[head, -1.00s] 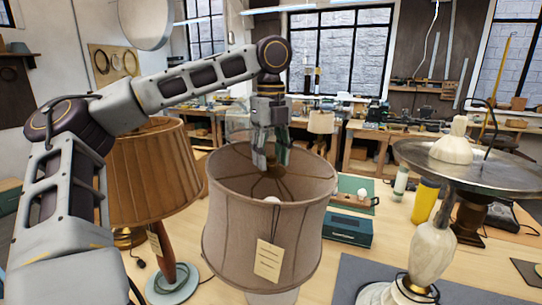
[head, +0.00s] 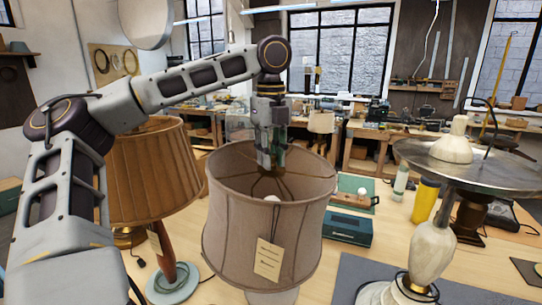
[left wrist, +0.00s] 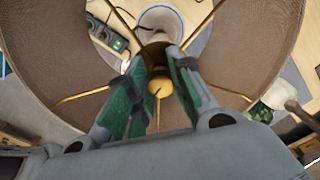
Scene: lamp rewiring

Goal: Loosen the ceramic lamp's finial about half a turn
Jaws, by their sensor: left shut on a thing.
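The ceramic lamp's taupe drum shade (head: 235,225) stands upright in the middle of the head view, with a paper tag (head: 268,260) on its front. A bit of the pale base (head: 272,297) shows below it. My left gripper (head: 271,168) points straight down into the shade's open top. In the left wrist view, its green-padded fingers (left wrist: 160,72) are shut on the brass finial (left wrist: 158,86) at the hub where the shade's spokes meet. The finial is hidden in the head view. My right gripper is in neither view.
A lamp with a pleated brown shade (head: 155,180) stands close on the left. A marble lamp (head: 432,250) with a wide metal disc (head: 480,175) stands on the right. A yellow bottle (head: 425,200) and a teal box (head: 347,229) sit behind on the bench.

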